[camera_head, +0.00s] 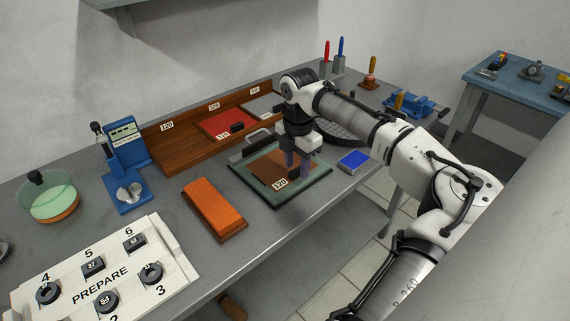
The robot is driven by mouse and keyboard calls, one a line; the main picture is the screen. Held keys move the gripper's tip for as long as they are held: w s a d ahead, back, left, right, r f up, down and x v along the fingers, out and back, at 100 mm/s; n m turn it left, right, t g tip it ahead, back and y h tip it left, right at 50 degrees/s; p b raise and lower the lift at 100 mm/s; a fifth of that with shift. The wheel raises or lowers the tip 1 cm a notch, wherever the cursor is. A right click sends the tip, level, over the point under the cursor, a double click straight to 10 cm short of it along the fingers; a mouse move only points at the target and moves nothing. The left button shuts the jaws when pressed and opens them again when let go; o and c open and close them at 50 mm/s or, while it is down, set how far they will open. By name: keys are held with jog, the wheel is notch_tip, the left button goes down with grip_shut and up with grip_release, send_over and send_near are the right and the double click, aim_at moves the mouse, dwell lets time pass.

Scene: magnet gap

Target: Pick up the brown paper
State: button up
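The brown paper (264,167) lies on a flat board with a green rim (262,195) near the bench's front edge. It bears a white "120" label (280,184) and a small black block (295,173) near its front right corner. My gripper (297,168) points down over that corner, with its two purplish fingers apart and on either side of the black block. I cannot tell whether the fingers touch the block. The arm hides part of the paper's right side.
A wooden rack (175,148) with a red sheet (219,123) stands behind. An orange block (213,208), a blue pad (353,160), a blue instrument (126,165), a green bowl (53,199) and a "PREPARE" panel (110,265) sit around.

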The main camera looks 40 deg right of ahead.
jog(key=shift+f, duration=0.55)
grip_shut()
jog(key=shift+r, duration=0.1)
